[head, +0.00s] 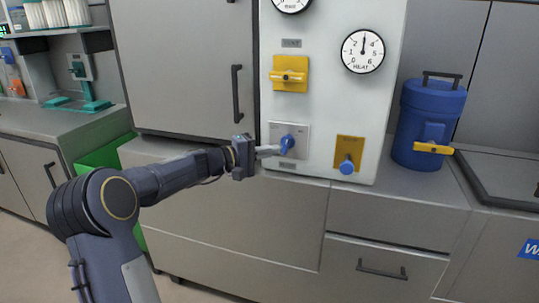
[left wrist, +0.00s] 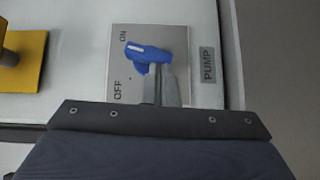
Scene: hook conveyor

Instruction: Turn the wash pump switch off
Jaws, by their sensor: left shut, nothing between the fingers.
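The wash pump switch is a blue lever (head: 287,143) on a grey plate on the white panel. It also shows in the left wrist view as a blue lever (left wrist: 146,52) with a pale mark on its end. That end points nearer the ON lettering than the OFF lettering. A PUMP label (left wrist: 208,65) is beside the plate. My left gripper (head: 274,151) is shut and empty, with its fingertips at the lever. In the left wrist view the fingers (left wrist: 161,70) overlap the lever's lower edge; I cannot tell whether they touch it. My right gripper is not in view.
A yellow handle (head: 290,76) is above the switch. A blue knob on a yellow plate (head: 348,158) is to its right. Gauges (head: 362,51) are higher on the panel. A blue canister (head: 428,123) stands right of the panel. A cabinet door with a black handle (head: 237,94) is at left.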

